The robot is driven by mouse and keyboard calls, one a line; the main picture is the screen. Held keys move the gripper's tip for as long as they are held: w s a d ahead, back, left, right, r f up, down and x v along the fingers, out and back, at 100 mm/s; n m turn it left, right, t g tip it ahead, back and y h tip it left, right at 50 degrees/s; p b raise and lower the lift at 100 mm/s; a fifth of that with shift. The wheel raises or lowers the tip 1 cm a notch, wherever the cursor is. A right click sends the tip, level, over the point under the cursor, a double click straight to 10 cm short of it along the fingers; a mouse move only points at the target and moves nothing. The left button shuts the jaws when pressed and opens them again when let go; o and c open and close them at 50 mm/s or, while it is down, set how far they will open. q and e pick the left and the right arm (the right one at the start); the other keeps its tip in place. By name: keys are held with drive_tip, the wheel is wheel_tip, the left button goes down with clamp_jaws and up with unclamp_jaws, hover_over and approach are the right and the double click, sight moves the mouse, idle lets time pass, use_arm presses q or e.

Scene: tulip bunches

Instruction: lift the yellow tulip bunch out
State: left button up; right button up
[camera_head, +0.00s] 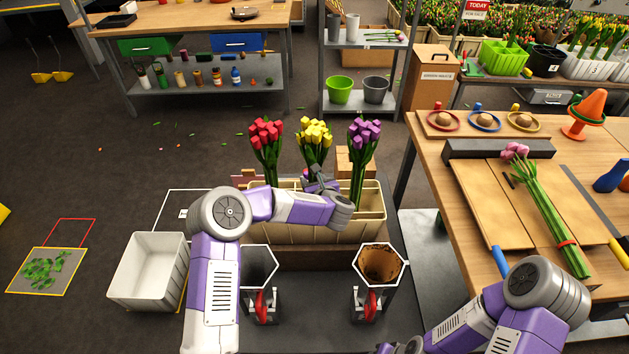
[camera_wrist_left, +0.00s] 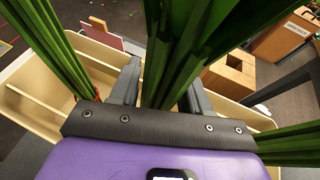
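The yellow tulip bunch (camera_head: 314,133) stands upright in the middle of the cream divided box (camera_head: 250,225), between the red tulip bunch (camera_head: 266,137) and the purple tulip bunch (camera_head: 363,140). My left gripper (camera_head: 318,181) reaches in at the yellow bunch's stems. In the left wrist view, the green stems (camera_wrist_left: 185,60) pass between the two grey fingers of my left gripper (camera_wrist_left: 158,92). Whether the fingers press on them is unclear. The bunch's lower stems are hidden by my arm. My right arm is at the lower right; its fingers do not show.
Two hexagonal pots, one dark (camera_head: 258,268) and one brown inside (camera_head: 381,266), stand before the box. A white bin (camera_head: 150,271) is at left. The right table (camera_head: 470,215) holds a pink tulip bunch (camera_head: 545,205). Neighbouring stems stand close on both sides of my left gripper.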

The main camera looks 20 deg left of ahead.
use_arm(q)
drive_tip(key=c, duration=0.6)
wheel_tip(320, 180, up, 10)
drive_tip(key=p, duration=0.3)
